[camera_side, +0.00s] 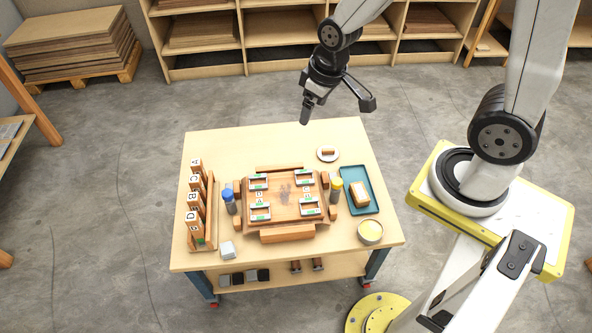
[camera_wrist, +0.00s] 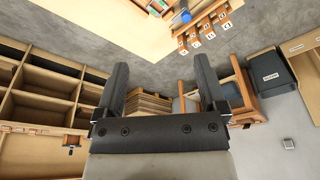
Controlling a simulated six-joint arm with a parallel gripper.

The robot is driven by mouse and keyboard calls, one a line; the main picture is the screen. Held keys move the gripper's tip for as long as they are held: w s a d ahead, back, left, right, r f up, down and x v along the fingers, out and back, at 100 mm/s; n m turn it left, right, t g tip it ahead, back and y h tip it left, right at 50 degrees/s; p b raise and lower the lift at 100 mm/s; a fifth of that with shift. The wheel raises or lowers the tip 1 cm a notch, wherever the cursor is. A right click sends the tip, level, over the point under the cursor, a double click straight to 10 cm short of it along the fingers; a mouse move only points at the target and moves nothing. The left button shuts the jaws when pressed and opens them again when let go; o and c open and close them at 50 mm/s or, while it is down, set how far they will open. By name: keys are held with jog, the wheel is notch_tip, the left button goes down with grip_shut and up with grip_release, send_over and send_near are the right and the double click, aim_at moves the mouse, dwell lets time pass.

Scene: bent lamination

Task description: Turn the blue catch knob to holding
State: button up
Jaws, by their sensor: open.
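A blue knob-like top (camera_side: 228,194) sits on a dark grey cylinder at the left side of the wooden form (camera_side: 285,199) on the table. It looks upright; its turn setting is too small to tell. A blue round top also shows in the wrist view (camera_wrist: 186,16), near the table edge at the top. My gripper (camera_side: 304,117) hangs in the air above the table's back edge, well away from the blue top. In the wrist view my gripper (camera_wrist: 161,75) has its two fingers wide apart with nothing between them.
A rack of lettered wooden blocks (camera_side: 203,215) stands left of the blue top. A yellow-topped cylinder (camera_side: 336,186), a teal tray (camera_side: 372,205) and a bowl (camera_side: 370,231) are on the right. The table's back left is clear.

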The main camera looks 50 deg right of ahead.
jog(key=w+a+f+n+y, duration=0.1)
jog(key=w+f, duration=0.1)
jog(key=w, duration=0.2)
jog(key=w+a+f+n, duration=0.1)
jog(key=w+f+n, duration=0.15)
jog(key=w, duration=0.25)
jog(key=n+y, duration=0.3)
jog(key=n, duration=0.6)
send_over(228, 192)
jog(key=s+d, duration=0.1)
jog(key=d, duration=0.2)
notch_tip(228, 192, down, 27)
jog(key=shift+s+a+f+g, duration=0.1)
jog(key=shift+f+g, duration=0.1)
jog(key=shift+g, duration=0.1)
jog(key=shift+f, duration=0.1)
jog(key=shift+x, duration=3.75)
